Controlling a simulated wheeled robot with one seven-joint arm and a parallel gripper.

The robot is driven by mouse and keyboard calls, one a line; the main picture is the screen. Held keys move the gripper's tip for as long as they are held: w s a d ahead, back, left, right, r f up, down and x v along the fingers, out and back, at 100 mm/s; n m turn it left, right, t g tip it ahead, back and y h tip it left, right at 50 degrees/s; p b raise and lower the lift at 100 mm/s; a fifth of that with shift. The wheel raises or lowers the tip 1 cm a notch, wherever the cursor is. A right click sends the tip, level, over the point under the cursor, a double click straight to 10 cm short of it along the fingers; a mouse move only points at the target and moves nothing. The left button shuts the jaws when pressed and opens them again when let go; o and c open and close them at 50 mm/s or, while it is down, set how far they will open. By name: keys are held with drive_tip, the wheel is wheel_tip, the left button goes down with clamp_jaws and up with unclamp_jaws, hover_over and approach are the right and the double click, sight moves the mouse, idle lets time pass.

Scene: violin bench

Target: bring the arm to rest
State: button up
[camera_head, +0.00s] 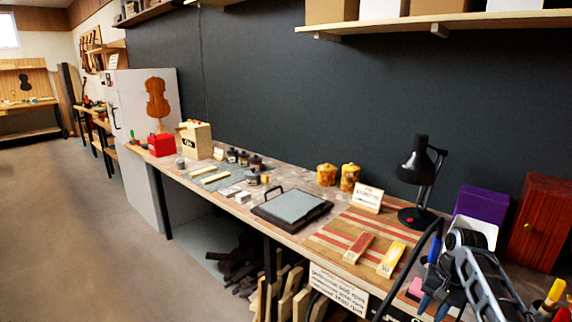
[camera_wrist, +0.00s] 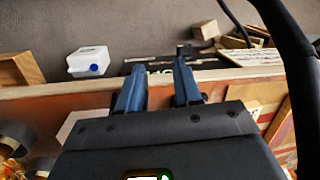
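My gripper (camera_wrist: 160,75) has two blue fingers in the wrist view. They stand apart, with no object held between them. Beyond the fingers lies the bench edge, with part of a dark lettered label behind them. In the head view my arm reaches in at the lower right, over the front of the bench (camera_head: 290,237). My gripper there is small and partly mixed with dark arm parts, so its exact gap is hard to see.
A black lamp (camera_head: 417,170), purple box (camera_head: 481,206) and red cabinet (camera_head: 541,225) stand at the right. A white bottle (camera_wrist: 88,61) shows in the wrist view. The floor at left (camera_head: 80,220) is clear.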

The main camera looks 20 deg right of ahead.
drive_tip(key=s+a+f+n+t+h, duration=0.1)
drive_tip(key=a+f+t, duration=0.1)
drive_tip(key=a+f, duration=0.5)
drive_tip(key=s+a+f+n+t, duration=0.1)
drive_tip(key=a+f, duration=0.2)
drive_tip(key=a, duration=0.8)
drive_tip(key=s+a+n+t+h, duration=0.15)
drive_tip(key=s+a+t, duration=0.25)
drive_tip(key=s+a, duration=0.65)
drive_tip(key=s+a+r+n+t, duration=0.35)
drive_tip(key=s+a+r, duration=0.35)
drive_tip(key=s+r, duration=0.3)
drive_tip(key=s+r+n+t, duration=0.1)
drive_tip(key=s+r+n, duration=0.1)
drive_tip(key=s+r, duration=0.3)
drive_tip(key=s+r+n+t, duration=0.2)
drive_tip(key=s+r, duration=0.4)
drive_tip(key=r, duration=0.7)
drive_tip(key=shift+s+r+n+y, duration=0.15)
drive_tip(key=shift+n+y, duration=0.15)
drive_tip(key=shift+y, duration=0.05)
drive_tip(key=shift+t, duration=0.25)
